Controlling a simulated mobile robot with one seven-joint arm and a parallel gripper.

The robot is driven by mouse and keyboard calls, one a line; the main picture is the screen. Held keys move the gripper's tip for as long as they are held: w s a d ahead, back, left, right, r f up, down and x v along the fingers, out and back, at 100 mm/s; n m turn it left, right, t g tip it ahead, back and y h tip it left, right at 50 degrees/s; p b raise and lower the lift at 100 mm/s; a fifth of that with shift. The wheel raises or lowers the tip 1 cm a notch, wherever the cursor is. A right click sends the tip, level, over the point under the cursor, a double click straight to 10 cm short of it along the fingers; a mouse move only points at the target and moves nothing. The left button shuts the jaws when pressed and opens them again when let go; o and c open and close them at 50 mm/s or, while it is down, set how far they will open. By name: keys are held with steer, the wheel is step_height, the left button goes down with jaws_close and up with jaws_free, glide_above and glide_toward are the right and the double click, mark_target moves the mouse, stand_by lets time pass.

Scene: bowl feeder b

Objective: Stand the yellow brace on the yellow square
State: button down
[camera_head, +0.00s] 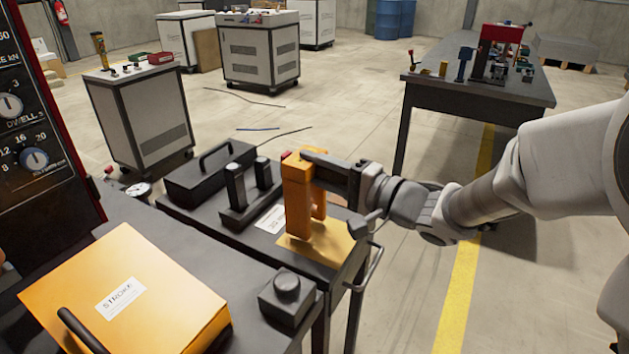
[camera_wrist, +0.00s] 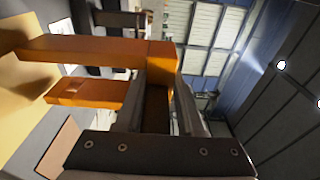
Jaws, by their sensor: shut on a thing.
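The yellow brace (camera_head: 297,205) is an orange-yellow upright piece with a shorter second leg on its right. My gripper (camera_head: 312,163) is shut on its upper part, coming in from the right. The yellow square (camera_head: 327,250) is a flat patch near the right edge of the dark cart top. The brace stands upright over the left part of the square; whether its foot touches cannot be told. In the wrist view the brace (camera_wrist: 90,50) runs leftward from between the fingers (camera_wrist: 158,90), toward the yellow square (camera_wrist: 22,95).
Left of the brace are a dark holder with two posts (camera_head: 238,190), a white label (camera_head: 270,218) and a black handled case (camera_head: 208,170). A yellow STROKE box (camera_head: 130,295) and a dark button box (camera_head: 287,297) are in front. A cart handle (camera_head: 373,268) sticks out right.

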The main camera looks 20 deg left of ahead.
steer(key=shift+f, duration=0.6)
steer(key=shift+r, duration=0.1)
steer(key=c, duration=0.5)
jaws_free()
steer(key=shift+f, duration=0.2)
steer(key=shift+d+r, duration=0.1)
steer(key=shift+r, duration=0.1)
steer(key=p+v, duration=0.3)
steer(key=v, duration=0.9)
